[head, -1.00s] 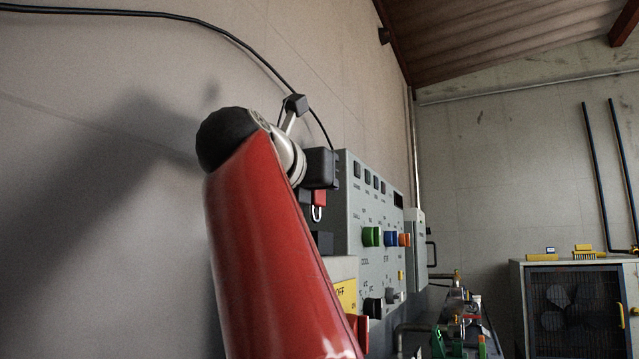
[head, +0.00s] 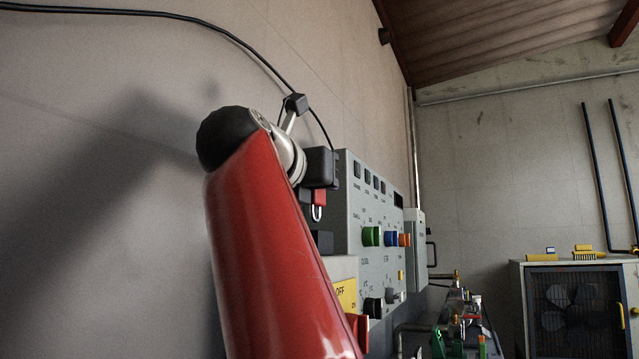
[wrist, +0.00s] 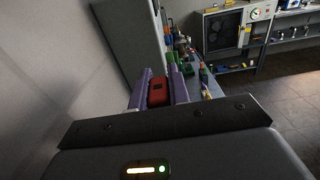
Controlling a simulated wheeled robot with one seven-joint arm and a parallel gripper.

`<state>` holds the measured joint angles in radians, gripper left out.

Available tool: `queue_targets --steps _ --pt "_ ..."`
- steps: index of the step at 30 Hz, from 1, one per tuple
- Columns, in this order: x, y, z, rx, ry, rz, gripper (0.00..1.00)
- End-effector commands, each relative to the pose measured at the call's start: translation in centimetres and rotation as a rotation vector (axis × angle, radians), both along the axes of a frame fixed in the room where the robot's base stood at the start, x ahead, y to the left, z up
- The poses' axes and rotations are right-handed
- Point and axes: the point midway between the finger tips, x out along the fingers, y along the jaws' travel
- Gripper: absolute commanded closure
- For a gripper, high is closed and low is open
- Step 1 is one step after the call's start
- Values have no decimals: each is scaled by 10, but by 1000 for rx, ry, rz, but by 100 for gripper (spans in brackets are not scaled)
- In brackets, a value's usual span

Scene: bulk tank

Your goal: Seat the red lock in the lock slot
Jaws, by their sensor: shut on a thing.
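The red lock (head: 319,198) hangs below my gripper (head: 318,188) in the head view, its pale U-shaped shackle pointing down. In the wrist view the red lock (wrist: 157,92) sits between the two purple fingers of my gripper (wrist: 159,86), which is shut on it. The lock is held in the air in front of the left edge of the grey control panel (head: 372,270). I cannot make out the lock slot in either view. My red arm covers much of the area below and left of the lock.
A dark block (head: 322,242) lies below the lock. A yellow label reading OFF (head: 346,295) and a red handle (head: 359,332) are lower down, beside my arm. The panel carries green (head: 372,236), blue and orange knobs. A cluttered bench (head: 462,325) stands beyond.

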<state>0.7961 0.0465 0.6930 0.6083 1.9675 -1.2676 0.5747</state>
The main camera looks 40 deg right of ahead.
Motion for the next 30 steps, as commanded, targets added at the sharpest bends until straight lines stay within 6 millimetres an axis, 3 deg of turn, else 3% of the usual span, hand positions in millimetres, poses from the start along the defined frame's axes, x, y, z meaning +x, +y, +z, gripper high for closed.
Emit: queue_targets --steps 30 --pt "0 0 -9 0 0 0 100"
